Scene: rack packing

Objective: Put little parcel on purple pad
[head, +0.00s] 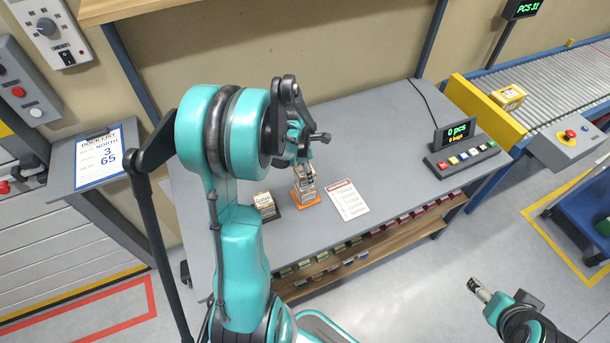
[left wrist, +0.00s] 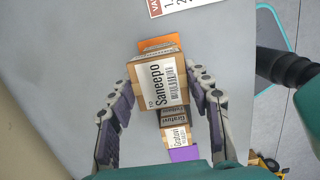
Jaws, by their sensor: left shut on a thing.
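My left gripper (head: 304,163) is shut on a small brown parcel (left wrist: 160,82) with a white label reading "Saneepo". The left wrist view shows a finger (left wrist: 125,100) on each side of it. The parcel is above or on the orange pad (head: 307,201), whose edge also shows in the left wrist view (left wrist: 158,42); I cannot tell if it touches. A purple pad (left wrist: 184,153) shows below it in the left wrist view, with labelled parcels (left wrist: 176,134) partly hidden behind the held one. In the head view these parcels (head: 264,202) sit left of the orange pad. My right gripper (head: 478,289) is over the floor; its opening is unclear.
A white printed sheet (head: 347,200) lies right of the orange pad on the grey table (head: 395,155). A button box with a display (head: 462,158) stands at the table's right end. A conveyor (head: 545,85) carries a yellow box (head: 508,97). The table's middle back is clear.

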